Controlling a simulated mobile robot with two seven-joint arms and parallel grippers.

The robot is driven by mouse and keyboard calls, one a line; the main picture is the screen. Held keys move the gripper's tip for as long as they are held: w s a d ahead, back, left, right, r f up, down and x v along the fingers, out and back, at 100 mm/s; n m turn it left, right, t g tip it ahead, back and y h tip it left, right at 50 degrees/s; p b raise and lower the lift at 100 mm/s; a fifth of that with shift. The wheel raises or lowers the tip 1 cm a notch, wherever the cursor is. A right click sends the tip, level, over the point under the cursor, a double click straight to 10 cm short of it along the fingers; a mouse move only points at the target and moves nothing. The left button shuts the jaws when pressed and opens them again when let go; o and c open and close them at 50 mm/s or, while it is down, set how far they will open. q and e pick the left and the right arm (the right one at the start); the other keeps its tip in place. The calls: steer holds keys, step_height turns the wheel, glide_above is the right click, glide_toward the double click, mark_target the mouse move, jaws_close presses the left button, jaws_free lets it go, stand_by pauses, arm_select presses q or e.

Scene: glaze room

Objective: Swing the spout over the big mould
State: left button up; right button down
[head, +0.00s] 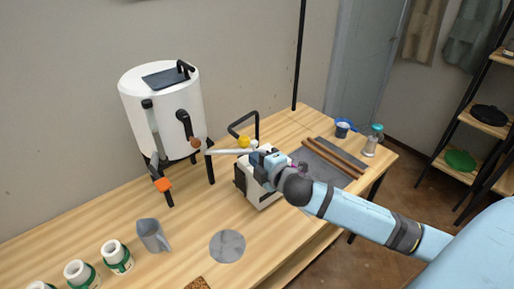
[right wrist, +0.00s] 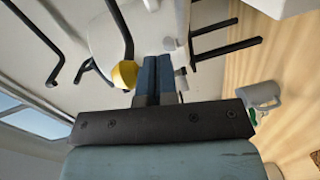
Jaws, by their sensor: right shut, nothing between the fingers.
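A pale grey tube that looks like the spout (head: 228,152) runs level from near my right gripper to the left, its free end close to the white tank's right side. A yellow knob (head: 243,141) shows at the tube. My right gripper (head: 259,157) is shut and empty at the tube's right end. In the right wrist view the yellow knob (right wrist: 124,75) is just left of the shut fingers (right wrist: 160,62); I cannot tell if they touch. My left gripper is not in view.
A white tank (head: 160,90) on black legs has an orange-tipped lever (head: 163,184). A white box (head: 265,195) stands under my right gripper. A grey jug (head: 151,236) and a grey disc (head: 227,246) are on the table. A blue cup (head: 342,129) stands far right.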

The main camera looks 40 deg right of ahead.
mark_target(257, 144)
steer(key=shift+w+d+f+p, duration=0.2)
steer(key=shift+w+d, duration=0.5)
steer(key=shift+w, duration=0.2)
steer(key=shift+w+d+f+p, duration=0.15)
steer(key=shift+w+d+f, duration=0.05)
steer(key=shift+w+d, duration=0.55)
steer(key=shift+w+a, duration=0.1)
steer(key=shift+a, duration=0.05)
steer(key=shift+w+d+r, duration=0.15)
steer(key=shift+w+d, duration=0.1)
steer(key=shift+d, duration=0.05)
steer(key=shift+w+d+p, duration=0.6)
steer(key=shift+w+d, duration=0.05)
steer(key=shift+w, duration=0.05)
